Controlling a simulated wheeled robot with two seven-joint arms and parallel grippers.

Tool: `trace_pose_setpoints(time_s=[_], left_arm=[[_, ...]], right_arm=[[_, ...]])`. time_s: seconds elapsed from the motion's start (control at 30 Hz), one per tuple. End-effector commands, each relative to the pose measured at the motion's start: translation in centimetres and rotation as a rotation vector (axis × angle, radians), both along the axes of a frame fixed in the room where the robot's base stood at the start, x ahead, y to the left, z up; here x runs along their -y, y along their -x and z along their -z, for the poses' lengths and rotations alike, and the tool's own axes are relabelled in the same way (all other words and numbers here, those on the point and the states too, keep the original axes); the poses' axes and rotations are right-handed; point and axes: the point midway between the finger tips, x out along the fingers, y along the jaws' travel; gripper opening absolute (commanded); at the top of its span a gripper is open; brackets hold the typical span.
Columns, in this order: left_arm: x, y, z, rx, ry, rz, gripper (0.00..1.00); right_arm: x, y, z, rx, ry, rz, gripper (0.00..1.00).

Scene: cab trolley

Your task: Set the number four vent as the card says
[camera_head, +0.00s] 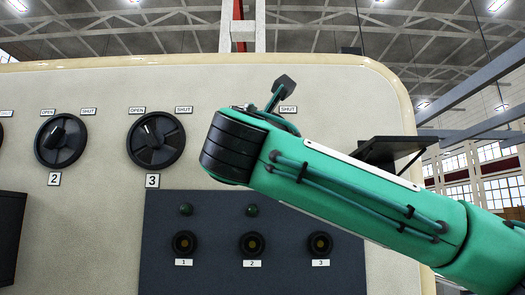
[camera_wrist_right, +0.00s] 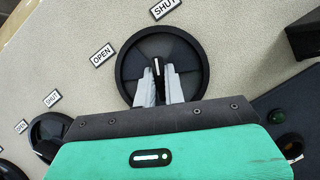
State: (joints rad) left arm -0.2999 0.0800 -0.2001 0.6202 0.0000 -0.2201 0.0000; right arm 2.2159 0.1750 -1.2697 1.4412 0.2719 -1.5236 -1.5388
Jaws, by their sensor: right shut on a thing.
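The number four vent (camera_wrist_right: 187,50) is a round black dial in the right wrist view, with an OPEN label (camera_wrist_right: 102,55) to its left and a SHUT label (camera_wrist_right: 165,8) above it. My right gripper (camera_wrist_right: 160,76) is shut on its handle. The handle's white mark (camera_wrist_right: 155,66) points roughly up in that view, closer to SHUT than to OPEN. In the head view my right arm hides this dial; only its SHUT label (camera_head: 288,109) shows. I cannot make out the card. My left gripper is not in view.
Below is a dark panel (camera_head: 215,279) with three numbered black knobs and green lamps. A black box (camera_head: 10,235) juts out at far left; a dark flat shelf (camera_head: 388,147) is at right.

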Motion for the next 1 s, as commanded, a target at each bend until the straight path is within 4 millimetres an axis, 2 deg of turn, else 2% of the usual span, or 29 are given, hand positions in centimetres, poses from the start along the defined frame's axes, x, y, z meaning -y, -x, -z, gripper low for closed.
trace_pose_setpoints(time_s=[0.23,0.77,0.8,0.9,1.0], left_arm=[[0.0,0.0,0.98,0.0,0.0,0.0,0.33],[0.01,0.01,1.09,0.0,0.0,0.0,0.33],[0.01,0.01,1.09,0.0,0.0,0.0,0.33],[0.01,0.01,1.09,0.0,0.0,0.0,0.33],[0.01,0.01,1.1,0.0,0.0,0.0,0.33]], right_arm=[[-0.01,0.03,0.02,0.001,-0.082,0.001,0.0],[0.03,0.03,-0.14,0.002,-0.106,0.0,0.0],[0.03,0.03,-0.14,0.002,-0.106,0.0,0.15],[0.02,0.03,-0.13,0.002,-0.105,0.001,0.33],[0.0,0.03,-0.11,0.001,-0.105,0.0,0.33]])
